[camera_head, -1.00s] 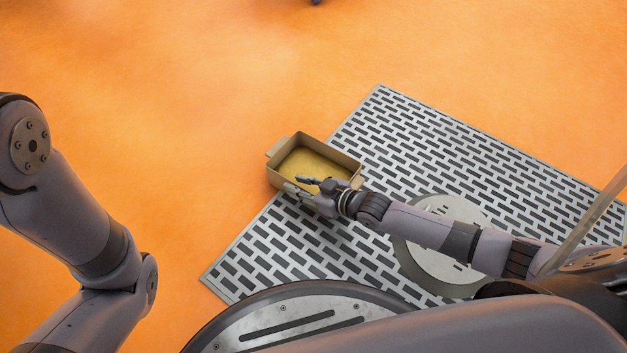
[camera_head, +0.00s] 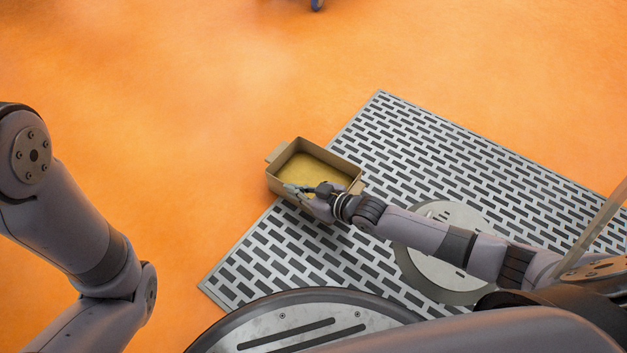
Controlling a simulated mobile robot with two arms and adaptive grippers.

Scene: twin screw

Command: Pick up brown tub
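The brown tub (camera_head: 283,156) is an open rectangular box with a yellowish inside and a small handle tab on its left end. It sits upright at the left edge of the grey slotted grate, partly over the orange floor. My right gripper (camera_head: 303,189) is at the tub's near wall, with its fingers over or against the rim. Part of the near wall is hidden behind it. I cannot tell whether the fingers are closed on the wall. My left arm comes in at the left, but its gripper is out of the picture.
The grey slotted grate (camera_head: 440,150) lies on the orange floor (camera_head: 150,110) under my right arm. A small dark object (camera_head: 317,4) shows at the top edge. The floor left of and beyond the tub is clear.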

